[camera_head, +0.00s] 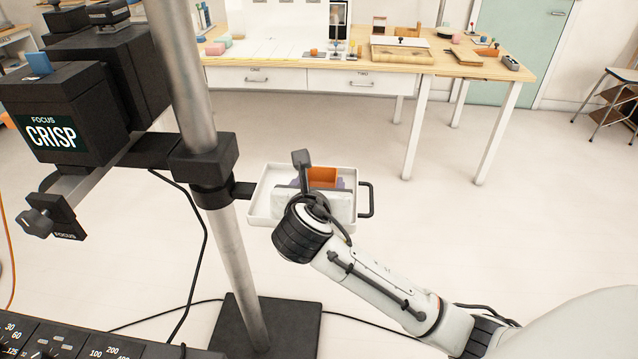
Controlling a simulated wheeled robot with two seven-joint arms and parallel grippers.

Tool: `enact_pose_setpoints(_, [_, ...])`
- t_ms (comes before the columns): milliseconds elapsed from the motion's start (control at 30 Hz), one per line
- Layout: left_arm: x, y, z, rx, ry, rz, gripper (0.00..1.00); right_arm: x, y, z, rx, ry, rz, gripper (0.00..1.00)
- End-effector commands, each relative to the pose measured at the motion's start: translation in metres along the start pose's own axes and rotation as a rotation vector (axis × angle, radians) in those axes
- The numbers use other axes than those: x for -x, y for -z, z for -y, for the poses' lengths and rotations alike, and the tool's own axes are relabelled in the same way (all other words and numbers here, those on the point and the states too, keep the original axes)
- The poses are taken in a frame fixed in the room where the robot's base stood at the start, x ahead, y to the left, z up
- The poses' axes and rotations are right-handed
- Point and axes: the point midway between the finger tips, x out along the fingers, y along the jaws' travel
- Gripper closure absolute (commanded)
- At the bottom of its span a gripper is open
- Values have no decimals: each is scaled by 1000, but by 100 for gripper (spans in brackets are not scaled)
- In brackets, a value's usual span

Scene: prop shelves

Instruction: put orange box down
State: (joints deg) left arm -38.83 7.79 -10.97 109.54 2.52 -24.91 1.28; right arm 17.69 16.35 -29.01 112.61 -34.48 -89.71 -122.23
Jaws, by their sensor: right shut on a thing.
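The orange box (322,177) shows just beyond the hand of my right arm, over a small white tray (262,205) with a dark handle on its right side. My right gripper (320,186) is shut on the orange box. The wrist and hand hide the fingers and the lower part of the box. I cannot tell whether the box touches the tray floor. Small purple patches show beside the box, partly hidden. My left gripper is not in view.
The tray is clamped to a metal pole (231,255) on a dark base plate (290,325). A black device (55,115) marked "FOCUS CRISP" is at left. A wooden-topped table (370,62) with props stands behind. Cables cross the floor; open floor lies right of the tray.

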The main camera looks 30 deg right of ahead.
Motion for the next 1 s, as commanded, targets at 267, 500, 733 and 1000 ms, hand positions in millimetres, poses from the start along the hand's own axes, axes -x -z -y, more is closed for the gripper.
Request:
enact_pose_setpoints(267, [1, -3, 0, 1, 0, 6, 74, -1, 2, 0, 1, 1, -1, 27])
enact_pose_setpoints(500, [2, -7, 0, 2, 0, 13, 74, 1, -2, 0, 0, 0, 0, 27])
enact_pose_setpoints(733, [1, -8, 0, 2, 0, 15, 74, 38, -1, -1, 0, -5, -1, 27])
enact_pose_setpoints(1000, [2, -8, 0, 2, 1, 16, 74, 95, -1, -1, -1, -4, -1, 27])
